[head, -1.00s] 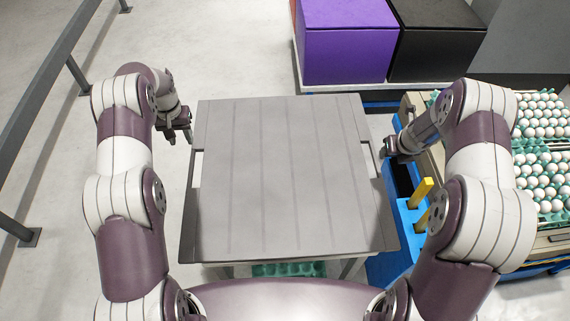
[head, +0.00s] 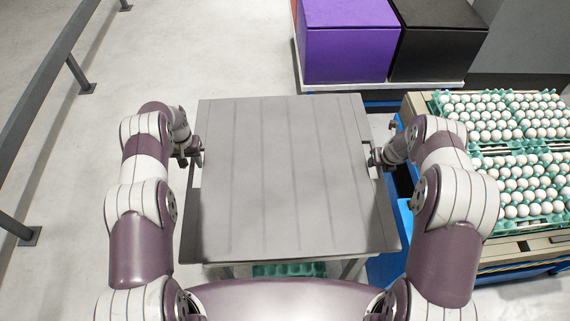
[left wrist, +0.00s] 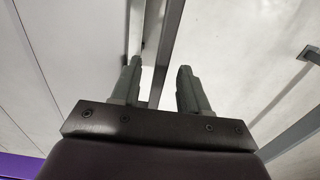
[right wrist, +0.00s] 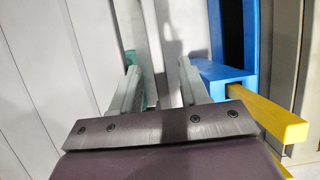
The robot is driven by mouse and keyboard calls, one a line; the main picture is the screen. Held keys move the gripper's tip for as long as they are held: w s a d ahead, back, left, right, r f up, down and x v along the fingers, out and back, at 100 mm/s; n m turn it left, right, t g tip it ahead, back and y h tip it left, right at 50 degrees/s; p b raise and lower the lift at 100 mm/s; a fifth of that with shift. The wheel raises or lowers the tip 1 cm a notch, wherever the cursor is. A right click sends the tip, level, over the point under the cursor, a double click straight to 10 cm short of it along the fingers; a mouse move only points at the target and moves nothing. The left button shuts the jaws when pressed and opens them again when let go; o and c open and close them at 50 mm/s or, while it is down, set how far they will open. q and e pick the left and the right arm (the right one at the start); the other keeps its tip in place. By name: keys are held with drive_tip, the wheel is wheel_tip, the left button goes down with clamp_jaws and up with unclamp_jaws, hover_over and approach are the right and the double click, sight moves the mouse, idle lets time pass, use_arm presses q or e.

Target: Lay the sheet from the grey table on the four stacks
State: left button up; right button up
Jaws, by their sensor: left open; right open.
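A large grey sheet (head: 280,175) with faint lengthwise grooves lies flat on the grey table (head: 388,225), with a cut-out at its left and right edges. My left gripper (head: 195,154) is open at the left cut-out; the left wrist view shows its two fingers (left wrist: 157,75) apart with nothing between them that I can make out as gripped. My right gripper (head: 377,158) is open at the right cut-out, its fingers (right wrist: 160,75) apart in the right wrist view. Four stacks of green trays (head: 436,104) full of white eggs stand at the right, partly behind my right arm.
A purple box (head: 348,55) and a black box (head: 435,55) stand on a pallet at the back. A blue holder (right wrist: 222,73) with a yellow bar (right wrist: 265,118) is beside my right gripper. A railing (head: 45,90) runs along the left. A green tray (head: 289,269) shows below the table.

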use_arm(q)
clamp_jaws()
use_arm(e)
clamp_jaws()
idle(1.2)
